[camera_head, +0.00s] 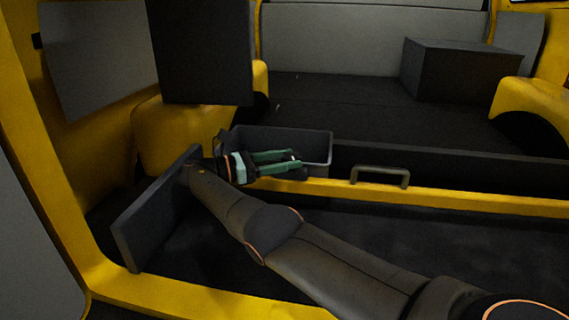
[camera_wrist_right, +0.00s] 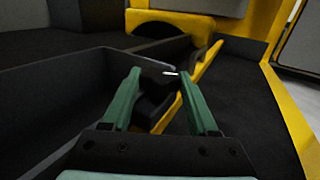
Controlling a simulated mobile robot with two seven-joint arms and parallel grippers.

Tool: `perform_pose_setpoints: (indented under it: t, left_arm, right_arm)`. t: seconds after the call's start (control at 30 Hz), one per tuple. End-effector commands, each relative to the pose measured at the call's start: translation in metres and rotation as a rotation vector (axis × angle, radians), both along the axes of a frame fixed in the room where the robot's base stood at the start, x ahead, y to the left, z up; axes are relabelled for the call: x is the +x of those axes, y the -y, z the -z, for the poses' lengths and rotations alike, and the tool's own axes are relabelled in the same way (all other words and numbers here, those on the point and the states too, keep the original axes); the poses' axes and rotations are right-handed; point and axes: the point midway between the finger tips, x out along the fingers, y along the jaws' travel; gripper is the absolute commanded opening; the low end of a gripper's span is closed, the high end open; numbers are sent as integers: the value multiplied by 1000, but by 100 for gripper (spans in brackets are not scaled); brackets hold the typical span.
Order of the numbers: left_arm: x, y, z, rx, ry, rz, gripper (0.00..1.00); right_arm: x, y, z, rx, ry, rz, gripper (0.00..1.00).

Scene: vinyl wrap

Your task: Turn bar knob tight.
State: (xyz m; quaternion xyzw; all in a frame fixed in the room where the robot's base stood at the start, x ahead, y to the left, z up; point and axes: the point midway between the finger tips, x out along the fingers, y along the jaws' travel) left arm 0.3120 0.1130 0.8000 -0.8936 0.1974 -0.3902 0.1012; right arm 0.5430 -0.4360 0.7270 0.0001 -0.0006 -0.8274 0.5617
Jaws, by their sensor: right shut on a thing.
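My right gripper (camera_head: 296,161) reaches in from the lower right in the head view, its green fingers at the front wall of an open dark bin. In the right wrist view, the two green fingers of this gripper (camera_wrist_right: 158,75) stand apart on either side of a dark piece, which looks to be the bar knob (camera_wrist_right: 155,82). A small white mark shows near the right fingertip. The gripper is shut on this piece. The knob's exact outline and angle are hard to make out in the dark. My left gripper is not in view.
The open dark bin (camera_head: 325,150) sits behind the gripper. A grey handle (camera_head: 380,170) is on the yellow ledge to its right. A dark upright panel (camera_head: 150,220) stands left of my arm. A dark box (camera_head: 455,72) lies on the floor at the back right.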

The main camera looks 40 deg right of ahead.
Motion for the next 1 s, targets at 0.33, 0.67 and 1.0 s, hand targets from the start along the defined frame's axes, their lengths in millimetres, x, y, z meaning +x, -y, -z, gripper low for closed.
perform_pose_setpoints:
  t: [0.33,0.67,1.0]
  left_arm:
    - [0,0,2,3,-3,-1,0]
    - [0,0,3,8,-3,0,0]
    - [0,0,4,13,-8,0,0]
  right_arm:
    - [-3,1,3,4,-4,13,4]
    - [-2,1,2,3,-4,10,81]
    - [-1,0,0,1,-2,6,90]
